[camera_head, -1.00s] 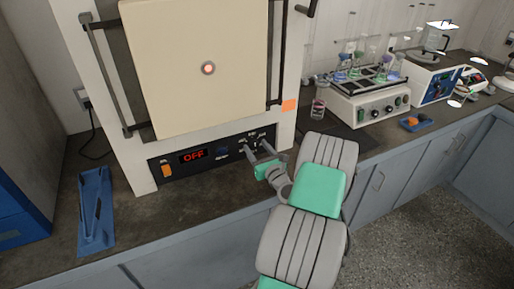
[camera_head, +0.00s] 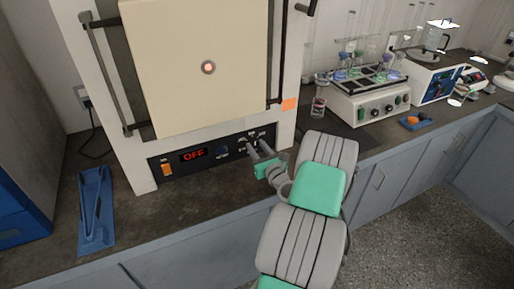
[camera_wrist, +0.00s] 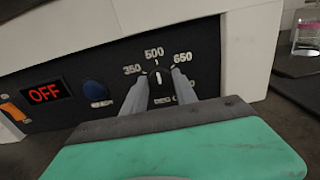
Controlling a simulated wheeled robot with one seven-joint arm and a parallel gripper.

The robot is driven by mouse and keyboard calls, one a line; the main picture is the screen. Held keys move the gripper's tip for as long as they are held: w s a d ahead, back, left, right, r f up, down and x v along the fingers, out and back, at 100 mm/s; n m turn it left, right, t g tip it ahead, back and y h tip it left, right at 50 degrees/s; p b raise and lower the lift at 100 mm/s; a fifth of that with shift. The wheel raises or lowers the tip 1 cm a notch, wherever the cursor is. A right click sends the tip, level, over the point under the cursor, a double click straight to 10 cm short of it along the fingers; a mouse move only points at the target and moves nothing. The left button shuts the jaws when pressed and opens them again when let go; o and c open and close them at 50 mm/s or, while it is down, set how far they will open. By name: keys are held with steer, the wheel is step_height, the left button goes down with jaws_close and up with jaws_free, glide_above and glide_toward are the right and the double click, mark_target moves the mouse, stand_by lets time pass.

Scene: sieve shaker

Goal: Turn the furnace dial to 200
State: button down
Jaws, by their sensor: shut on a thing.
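The furnace (camera_head: 112,110) stands on the counter with a dark control panel (camera_head: 180,168) below its door. Its red display (camera_head: 193,155) reads OFF. In the wrist view the display (camera_wrist: 44,93) also reads OFF. The dial (camera_wrist: 158,74) is a dark knob with a white pointer line pointing up toward 500. Labels 350, 500 and 650 show around it; others are partly hidden by my fingers. My gripper (camera_wrist: 160,82) has its two fingers on either side of the dial, shut on it. In the head view my gripper (camera_head: 257,146) reaches the panel's right part.
An orange switch (camera_head: 167,170) and a blue button (camera_wrist: 95,92) sit on the panel. A shaker with flasks (camera_head: 370,103) and a beaker (camera_head: 319,105) stand right of the furnace.

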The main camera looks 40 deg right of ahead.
steer(key=shift+n, duration=0.3)
steer(key=n+b, duration=0.3)
steer(key=n, duration=0.2)
steer(key=shift+f+n, duration=0.15)
steer(key=shift+n, duration=0.15)
steer(key=n+b, duration=0.4)
steer(key=n, duration=0.2)
steer(key=shift+a+f+b, duration=0.15)
steer(key=shift+b, duration=0.2)
steer(key=n+b, duration=0.3)
steer(key=n, duration=0.1)
steer(key=shift+f, duration=0.1)
steer(key=n+b, duration=0.3)
steer(key=shift+f+n+b, duration=0.1)
steer(key=shift+n+b, duration=0.2)
steer(key=n+b, duration=0.2)
steer(key=b, duration=0.1)
steer(key=shift+n, duration=0.4)
steer(key=shift+n+b, duration=0.6)
steer(key=shift+r, duration=0.2)
steer(key=c, duration=1)
jaws_free()
